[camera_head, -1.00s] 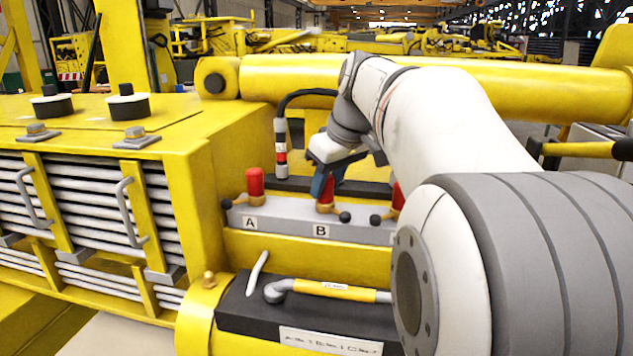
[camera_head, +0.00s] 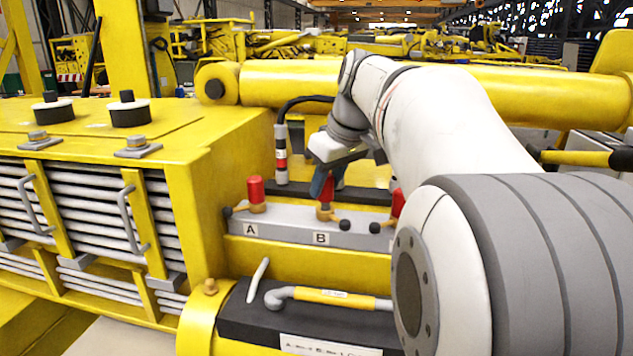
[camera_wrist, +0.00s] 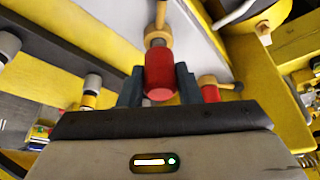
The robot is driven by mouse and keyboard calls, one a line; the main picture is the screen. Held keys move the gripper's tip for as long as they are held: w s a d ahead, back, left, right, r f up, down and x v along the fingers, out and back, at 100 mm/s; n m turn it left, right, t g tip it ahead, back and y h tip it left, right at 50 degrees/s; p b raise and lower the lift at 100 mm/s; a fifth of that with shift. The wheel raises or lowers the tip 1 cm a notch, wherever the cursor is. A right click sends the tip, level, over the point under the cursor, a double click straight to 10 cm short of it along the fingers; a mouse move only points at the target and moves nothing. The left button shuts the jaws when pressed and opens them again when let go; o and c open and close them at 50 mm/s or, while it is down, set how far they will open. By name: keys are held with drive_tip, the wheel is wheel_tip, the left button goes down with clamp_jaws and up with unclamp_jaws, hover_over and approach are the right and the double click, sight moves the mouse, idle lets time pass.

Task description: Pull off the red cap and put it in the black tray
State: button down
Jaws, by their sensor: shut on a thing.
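My gripper (camera_head: 325,186) is shut on a red cap (camera_wrist: 160,72) at the fitting marked B on the grey rail (camera_head: 285,229). In the wrist view its dark fingers (camera_wrist: 160,88) stand on both sides of the cap. A grey end and brass stem (camera_wrist: 158,38) show just beyond the cap. I cannot tell whether cap and stem still touch. Other red caps sit at A (camera_head: 255,188) and on the right (camera_head: 398,203), partly hidden by my arm. The black tray (camera_head: 240,318), with a white label, is in front of and below the rail.
Black-knobbed levers stick out beside the fittings. A black hose (camera_head: 300,99) arches behind the rail. A yellow boom cylinder (camera_head: 290,80) lies behind my arm.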

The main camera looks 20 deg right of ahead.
drive_tip(key=shift+r+p, duration=1.2)
drive_tip(key=shift+r, duration=0.45)
